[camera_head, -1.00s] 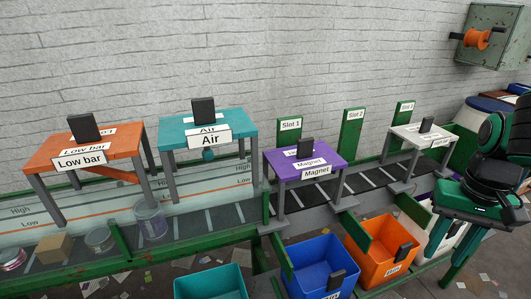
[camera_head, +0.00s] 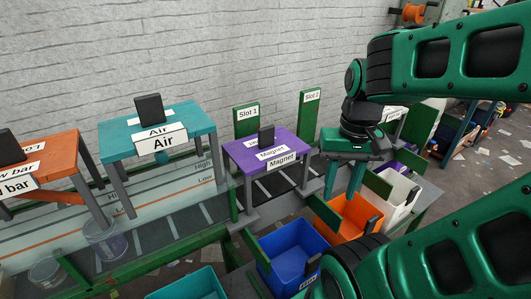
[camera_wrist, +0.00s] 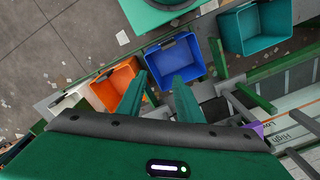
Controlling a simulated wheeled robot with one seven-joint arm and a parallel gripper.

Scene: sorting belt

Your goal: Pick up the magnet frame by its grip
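The magnet frame (camera_head: 240,150) is a purple table-like stand with "Magnet" labels and grey legs, standing over the belt below Slot 1. My gripper (camera_head: 344,188) is to the right of the magnet frame, fingers pointing down near the orange bin. In the wrist view my gripper (camera_wrist: 160,85) has its two green fingers apart, with nothing held between them.
A teal Air frame (camera_head: 120,150) and an orange Low bar frame (camera_head: 60,155) stand left of the magnet frame. A blue bin (camera_head: 285,232), an orange bin (camera_head: 335,222) and a teal bin (camera_head: 190,295) are in front. Green slot posts (camera_head: 308,110) rise behind.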

